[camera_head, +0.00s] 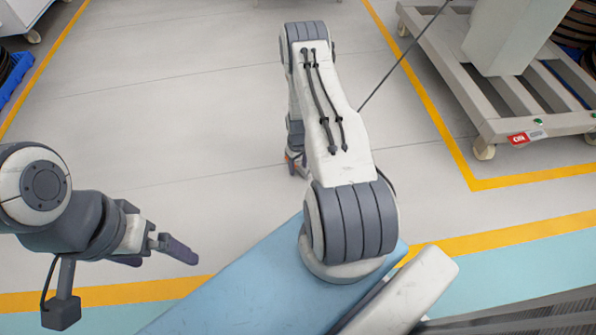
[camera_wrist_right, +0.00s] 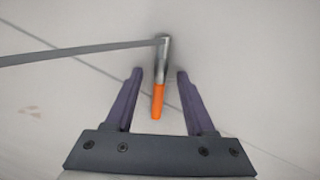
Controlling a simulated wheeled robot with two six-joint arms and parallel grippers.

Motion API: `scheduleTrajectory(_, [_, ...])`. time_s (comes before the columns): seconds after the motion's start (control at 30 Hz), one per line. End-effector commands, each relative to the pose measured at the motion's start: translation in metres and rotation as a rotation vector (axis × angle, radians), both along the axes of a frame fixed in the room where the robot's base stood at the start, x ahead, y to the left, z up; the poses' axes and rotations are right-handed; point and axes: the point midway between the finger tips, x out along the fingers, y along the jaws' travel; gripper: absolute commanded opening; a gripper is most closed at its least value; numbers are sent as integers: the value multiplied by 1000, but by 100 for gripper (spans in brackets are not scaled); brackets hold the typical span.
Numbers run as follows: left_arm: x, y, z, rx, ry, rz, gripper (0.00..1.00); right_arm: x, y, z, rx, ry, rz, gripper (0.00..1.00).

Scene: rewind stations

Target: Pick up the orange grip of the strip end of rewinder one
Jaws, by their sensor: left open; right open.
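The orange grip (camera_wrist_right: 157,100) shows in the right wrist view, joined to a grey metal end piece (camera_wrist_right: 162,58). A grey strip (camera_wrist_right: 80,51) runs from that piece to the left. My right gripper (camera_wrist_right: 160,75) is open, and the grip appears between its two fingers with a gap on each side. How far it is in depth I cannot tell. In the head view my right arm mostly hides that gripper and the grip. My left gripper (camera_head: 166,259) is open and empty at the left, over the floor.
A grey wheeled frame (camera_head: 480,105) with a red label stands at the upper right. A dark thin line (camera_head: 405,52), perhaps the strip, runs from there to behind my right arm. A blue crate (camera_head: 15,75) is at the left edge. The middle floor is clear.

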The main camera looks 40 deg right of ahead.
Motion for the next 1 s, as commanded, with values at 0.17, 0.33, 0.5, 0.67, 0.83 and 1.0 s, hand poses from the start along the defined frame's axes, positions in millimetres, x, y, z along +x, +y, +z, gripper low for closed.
scheduleTrajectory(0.17, [0,0,0,0,0,0,100,0,0,0,0,0,0,0])
scheduleTrajectory(0.33, [0,0,0,0,0,0,100,0,0,0,0,0,0,0])
scheduleTrajectory(0.5, [0,0,0,0,0,0,100,0,0,0,0,0,0,0])
scheduleTrajectory(0.67, [0,0,0,0,0,0,100,0,0,0,0,1,0,0])
scheduleTrajectory(0.83, [0,0,0,0,0,0,100,0,0,0,0,0,0,0])
scheduleTrajectory(1.0, [0,0,0,0,0,0,100,0,0,0,0,0,0,0])
